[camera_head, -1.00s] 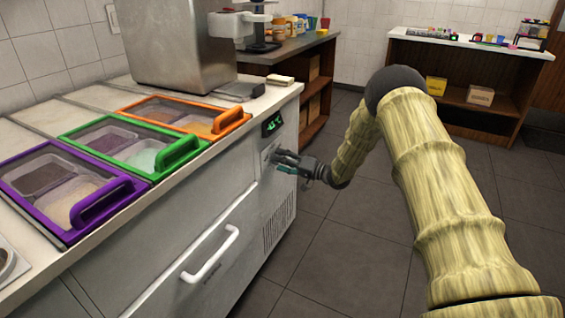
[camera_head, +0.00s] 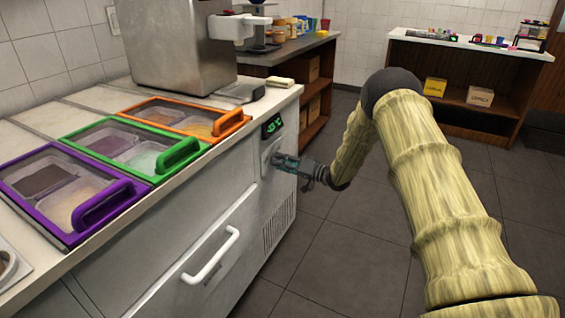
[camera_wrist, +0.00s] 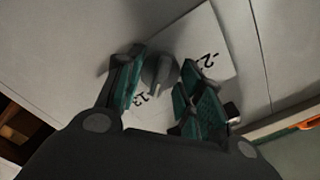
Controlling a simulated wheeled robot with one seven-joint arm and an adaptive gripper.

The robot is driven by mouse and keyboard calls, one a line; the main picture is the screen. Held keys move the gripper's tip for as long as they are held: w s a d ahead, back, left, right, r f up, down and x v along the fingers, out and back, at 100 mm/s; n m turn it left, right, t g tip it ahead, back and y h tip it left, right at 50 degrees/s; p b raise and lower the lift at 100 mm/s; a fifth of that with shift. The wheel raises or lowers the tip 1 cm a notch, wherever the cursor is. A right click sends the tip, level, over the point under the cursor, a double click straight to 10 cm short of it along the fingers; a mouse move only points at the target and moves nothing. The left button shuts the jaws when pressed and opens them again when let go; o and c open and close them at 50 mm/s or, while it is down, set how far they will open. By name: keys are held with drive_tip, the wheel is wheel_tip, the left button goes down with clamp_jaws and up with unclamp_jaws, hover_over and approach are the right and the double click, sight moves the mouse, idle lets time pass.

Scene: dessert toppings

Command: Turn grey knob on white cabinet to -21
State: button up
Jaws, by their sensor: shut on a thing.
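The grey knob (camera_wrist: 160,73) sits on a white dial plate (camera_wrist: 207,42) with printed numbers; "-13" is readable and another number starting "-2" is partly covered. My gripper (camera_wrist: 160,88) has one teal-padded finger on each side of the knob and is shut on it. In the head view my gripper (camera_head: 276,160) is at the front of the white cabinet (camera_head: 215,215), with its fingers against the dial area and the knob hidden behind them. A green-lit display (camera_head: 272,126) sits just above; its digits are too small to read surely.
Purple (camera_head: 105,203), green (camera_head: 178,157) and orange (camera_head: 232,122) framed lids lie on the cabinet top. A white drawer handle (camera_head: 212,258) juts out below left of the gripper. The floor right of the cabinet is clear.

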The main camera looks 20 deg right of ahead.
drive_tip(key=n, duration=2.2)
drive_tip(key=shift+d+p, duration=0.1)
drive_tip(key=shift+p, duration=0.25)
drive_tip(key=o, duration=1)
drive_tip(key=shift+o, duration=0.2)
drive_tip(key=v, duration=1.2)
